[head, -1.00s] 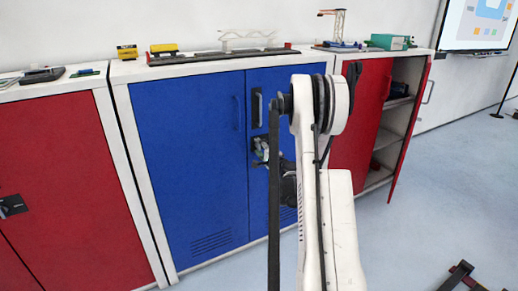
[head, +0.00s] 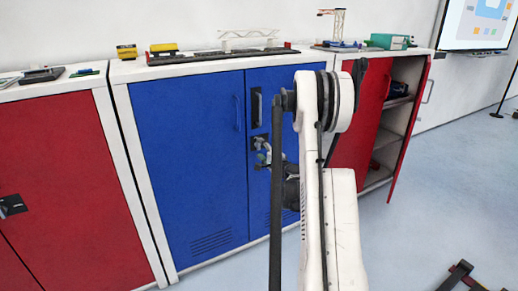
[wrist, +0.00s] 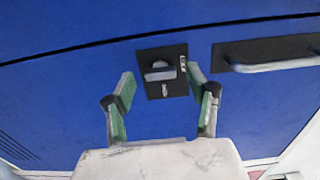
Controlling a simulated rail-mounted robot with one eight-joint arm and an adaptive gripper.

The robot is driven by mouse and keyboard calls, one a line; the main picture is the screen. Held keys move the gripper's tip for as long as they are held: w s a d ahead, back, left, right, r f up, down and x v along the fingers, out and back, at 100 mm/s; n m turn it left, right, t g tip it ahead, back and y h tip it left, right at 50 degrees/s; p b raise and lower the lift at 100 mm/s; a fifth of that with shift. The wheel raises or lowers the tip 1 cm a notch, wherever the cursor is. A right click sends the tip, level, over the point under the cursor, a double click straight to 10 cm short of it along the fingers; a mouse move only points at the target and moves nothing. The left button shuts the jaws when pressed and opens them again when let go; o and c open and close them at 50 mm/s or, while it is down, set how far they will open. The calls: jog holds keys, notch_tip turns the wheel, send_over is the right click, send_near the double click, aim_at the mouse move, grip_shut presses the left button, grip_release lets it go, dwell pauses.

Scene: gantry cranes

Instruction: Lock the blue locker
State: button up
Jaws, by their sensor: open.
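The blue locker (head: 190,165) stands in the middle of the head view with both doors shut. Its lock (wrist: 161,72) is a black plate with a light turn knob (wrist: 160,74), in the upper middle of the wrist view. A door handle (wrist: 270,55) on a black plate lies to the right of the lock. My gripper (wrist: 157,85) is open, its green-padded fingers on either side of the lock plate. No contact with the knob shows. In the head view the gripper (head: 262,158) is at the lock, partly hidden by my arm.
A red locker (head: 50,170) stands on the left. Another red locker (head: 362,110) on the right has an open door (head: 408,125) showing shelves. Models, including a bridge (head: 248,38), stand on the locker tops. The floor (head: 450,180) at the right is mostly clear.

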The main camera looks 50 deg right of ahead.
jog(key=v, duration=0.9)
jog(key=shift+s, duration=0.35)
jog(key=shift+a, duration=0.15)
jog(key=w+a+r+n+g+y, duration=0.1)
jog(key=w+a+r+n+y, duration=0.25)
jog(key=a, duration=0.65)
jog(key=w+a+r+n+g+y, duration=0.1)
jog(key=w+a+r+n+y, duration=0.25)
jog(key=a, duration=0.55)
jog(key=s+a+r+n+g, duration=0.2)
jog(key=a+r+n, duration=0.1)
jog(key=a, duration=0.6)
jog(key=s+a+r+n+g, duration=0.1)
jog(key=a+r+n, duration=0.1)
jog(key=a, duration=0.7)
jog(key=s+a+n+g+h, duration=0.1)
jog(key=s+a+n+g, duration=0.1)
jog(key=s+a+n, duration=0.55)
jog(key=s+a+n+g, duration=0.25)
jog(key=s+a, duration=0.65)
jog(key=s, duration=0.6)
notch_tip(320, 180, up, 17)
jog(key=p, duration=1.8)
jog(key=shift+d, duration=0.25)
